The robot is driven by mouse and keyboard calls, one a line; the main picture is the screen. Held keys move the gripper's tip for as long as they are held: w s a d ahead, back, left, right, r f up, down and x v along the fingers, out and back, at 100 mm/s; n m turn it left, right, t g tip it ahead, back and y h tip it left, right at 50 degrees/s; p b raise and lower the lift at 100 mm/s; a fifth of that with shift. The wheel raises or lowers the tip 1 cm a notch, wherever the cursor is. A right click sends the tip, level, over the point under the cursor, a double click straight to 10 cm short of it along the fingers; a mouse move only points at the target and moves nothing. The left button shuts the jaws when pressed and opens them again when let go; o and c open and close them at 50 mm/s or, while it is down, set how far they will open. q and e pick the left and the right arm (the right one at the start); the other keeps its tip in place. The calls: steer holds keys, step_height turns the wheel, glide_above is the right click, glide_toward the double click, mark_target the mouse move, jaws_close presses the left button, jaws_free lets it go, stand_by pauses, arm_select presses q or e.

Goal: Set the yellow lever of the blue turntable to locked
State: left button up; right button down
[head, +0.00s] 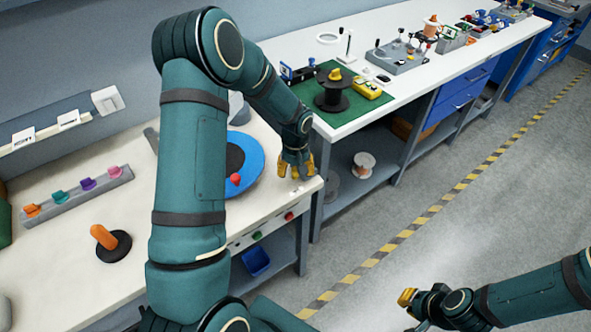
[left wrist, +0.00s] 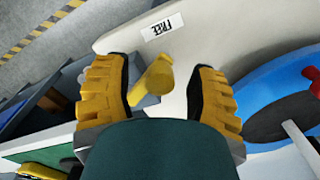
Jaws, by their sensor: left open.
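The blue turntable (head: 257,160) lies on the white bench and is partly hidden by my left arm. It also shows at the right of the left wrist view (left wrist: 275,85). The yellow lever (left wrist: 153,82) lies between the two yellow fingers of my left gripper (left wrist: 162,90), with a gap on each side. A FREE label (left wrist: 165,28) is on the bench beyond the lever. In the head view my left gripper (head: 297,170) is low at the bench corner beside the turntable. No locked label shows. My right gripper (head: 407,298) hangs over the floor, away from the bench.
A red knob (head: 235,180) stands on the turntable. An orange-handled tool (head: 104,237) and a rail with coloured clips (head: 80,197) are to the left. A green mat (head: 350,112) with a black spool lies on the adjoining bench. The floor at right is clear.

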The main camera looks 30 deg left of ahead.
arm_select(q)
jaws_close()
